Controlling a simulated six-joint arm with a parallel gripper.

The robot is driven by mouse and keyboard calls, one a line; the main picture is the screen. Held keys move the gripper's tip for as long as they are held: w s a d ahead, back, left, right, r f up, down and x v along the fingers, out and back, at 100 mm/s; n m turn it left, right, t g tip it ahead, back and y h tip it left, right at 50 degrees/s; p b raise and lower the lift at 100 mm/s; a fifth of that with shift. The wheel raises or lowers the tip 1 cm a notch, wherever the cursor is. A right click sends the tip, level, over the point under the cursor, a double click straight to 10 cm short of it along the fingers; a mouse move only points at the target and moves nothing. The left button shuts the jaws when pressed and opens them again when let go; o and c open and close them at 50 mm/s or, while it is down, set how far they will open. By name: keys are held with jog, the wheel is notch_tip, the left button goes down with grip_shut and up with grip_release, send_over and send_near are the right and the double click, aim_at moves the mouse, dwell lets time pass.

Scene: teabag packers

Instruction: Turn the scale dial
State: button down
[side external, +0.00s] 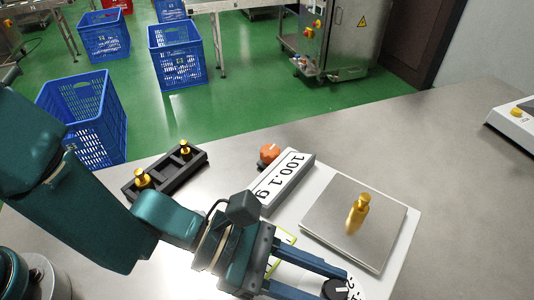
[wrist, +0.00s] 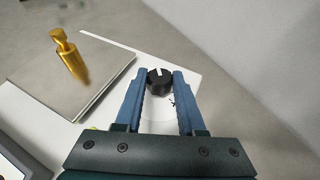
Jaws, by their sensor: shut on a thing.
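The white mark points away from my palm in the wrist view. The scale's metal plate (side external: 330,215) carries an upright gold weight (side external: 358,212). The scale display (side external: 284,183) reads 100.1 g.
A black holder (side external: 164,174) with gold weights (side external: 185,148) stands behind my arm. Another white device with a yellow part (side external: 515,118) sits at the right edge. The table right of the scale is clear.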

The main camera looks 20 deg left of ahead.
aim_at(328, 289)
dwell(0.3)
jog(key=c, duration=0.5)
grip_release()
jog(key=shift+a, duration=0.1)
jog(key=shift+v, duration=2.5)
